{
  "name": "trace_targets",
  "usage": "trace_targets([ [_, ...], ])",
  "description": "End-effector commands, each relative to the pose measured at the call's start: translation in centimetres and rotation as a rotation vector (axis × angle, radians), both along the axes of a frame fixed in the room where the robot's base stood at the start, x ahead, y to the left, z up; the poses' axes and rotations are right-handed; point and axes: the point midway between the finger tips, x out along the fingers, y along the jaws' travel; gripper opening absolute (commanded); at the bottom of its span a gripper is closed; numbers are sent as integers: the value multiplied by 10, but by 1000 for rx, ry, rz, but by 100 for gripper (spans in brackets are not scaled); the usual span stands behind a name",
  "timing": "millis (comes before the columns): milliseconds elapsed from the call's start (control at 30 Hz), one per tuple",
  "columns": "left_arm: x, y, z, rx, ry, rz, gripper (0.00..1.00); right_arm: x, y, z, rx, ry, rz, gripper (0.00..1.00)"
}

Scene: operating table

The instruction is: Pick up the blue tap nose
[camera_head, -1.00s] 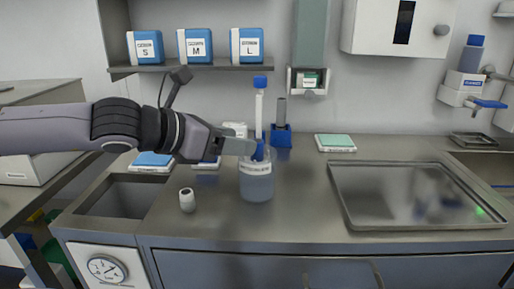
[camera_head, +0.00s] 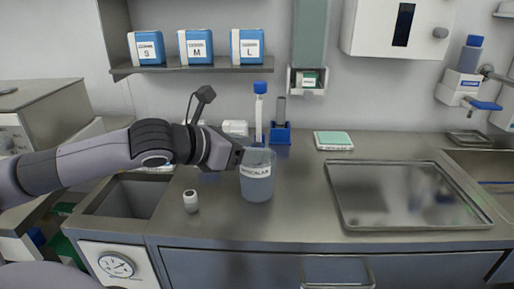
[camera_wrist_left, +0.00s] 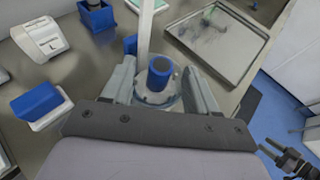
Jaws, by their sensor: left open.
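A blue cylinder with a dark top (camera_wrist_left: 160,72), which I take for the blue tap nose, stands at the mouth of a clear labelled jar (camera_head: 256,178). My left gripper (camera_wrist_left: 160,92) is open, with one finger on each side of the cylinder in the left wrist view. I cannot tell if the fingers touch it. In the head view the left gripper (camera_head: 240,157) comes in from the left at the jar's rim, and the cylinder is not clearly visible there.
A white tube with a blue cap (camera_head: 260,88) and a blue holder (camera_head: 281,134) stand behind the jar. A small white bottle (camera_head: 190,201) is left of it, beside a sunken bin. A metal tray (camera_head: 400,195) lies right. Counter space between jar and tray is clear.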

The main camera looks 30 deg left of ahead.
Motion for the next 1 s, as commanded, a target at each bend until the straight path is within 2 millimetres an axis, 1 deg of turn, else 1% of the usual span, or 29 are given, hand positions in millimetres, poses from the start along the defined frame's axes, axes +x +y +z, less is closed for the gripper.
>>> trace_targets([
  [267,1,0,-1,1,0,1,58,-1,0,0,-2,1,1,52],
  [367,1,0,-1,1,0,0,29,-1,0,0,-1,1,2,52],
  [400,1,0,-1,1,1,0,16,-1,0,0,-1,1,2,52],
  [433,1,0,-1,1,1,0,6,-1,1,0,-1,1,2,52],
  [467,1,0,-1,1,1,0,0,-1,1,0,-1,1,3,52],
  [800,1,0,1,1,0,0,0,-2,2,0,0,2,4,52],
  [933,1,0,8,1,-1,1,0,-2,2,1,-1,3,5,52],
  [1000,1,0,15,0,-4,1,0,-2,2,2,0,2,5,52],
])
